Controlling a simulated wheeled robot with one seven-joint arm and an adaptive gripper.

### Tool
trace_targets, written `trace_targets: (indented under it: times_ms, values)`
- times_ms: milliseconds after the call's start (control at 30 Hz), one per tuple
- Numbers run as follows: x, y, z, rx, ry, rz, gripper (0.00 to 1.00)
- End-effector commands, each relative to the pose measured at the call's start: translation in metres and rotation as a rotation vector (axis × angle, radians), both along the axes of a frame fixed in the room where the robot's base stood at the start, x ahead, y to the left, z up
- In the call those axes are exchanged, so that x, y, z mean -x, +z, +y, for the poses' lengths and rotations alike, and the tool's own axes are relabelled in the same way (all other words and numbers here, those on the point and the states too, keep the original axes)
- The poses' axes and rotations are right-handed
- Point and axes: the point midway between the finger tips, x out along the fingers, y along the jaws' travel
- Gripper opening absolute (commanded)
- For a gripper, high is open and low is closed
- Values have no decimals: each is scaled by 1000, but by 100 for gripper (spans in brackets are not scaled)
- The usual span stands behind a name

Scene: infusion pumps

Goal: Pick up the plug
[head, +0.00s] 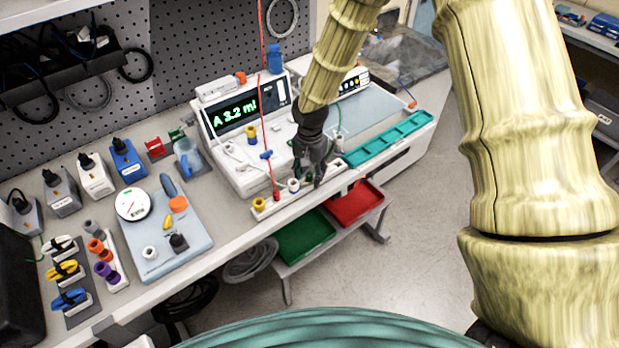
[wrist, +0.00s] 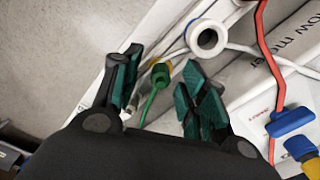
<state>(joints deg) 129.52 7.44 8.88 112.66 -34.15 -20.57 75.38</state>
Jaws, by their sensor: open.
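My gripper (head: 308,178) is over the front edge of the bench, at the right part of a pale strip (head: 266,211) holding small coloured fittings. In the wrist view my gripper (wrist: 160,62) is open, with green pads on both fingers. A small green-and-yellow plug-like fitting (wrist: 161,74) with a green line shows in the gap between the fingers, apart from both pads. Whether the fingers are level with it I cannot tell. A white ringed fitting (wrist: 207,38) is just beyond the right finger; it also shows in the head view (head: 293,185). Which fitting is the plug is not marked.
A pump with a lit display (head: 236,113) stands behind my gripper. A red line (wrist: 265,45) with a blue clamp (wrist: 290,122) runs close by on the right. A teal tray (head: 390,138) is to the right. Green (head: 304,238) and red bins (head: 356,203) are below the bench edge.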

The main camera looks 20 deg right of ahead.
Motion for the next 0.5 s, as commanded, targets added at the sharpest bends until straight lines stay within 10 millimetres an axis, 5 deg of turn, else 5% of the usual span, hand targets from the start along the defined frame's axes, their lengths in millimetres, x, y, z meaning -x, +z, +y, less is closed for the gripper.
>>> trace_targets:
  times_ms: [67, 267, 500]
  values:
    - [0, 0, 0, 0, 0, 0, 41]
    - [0, 0, 0, 0, 0, 0, 4]
    - [0, 0, 0, 0, 0, 0, 3]
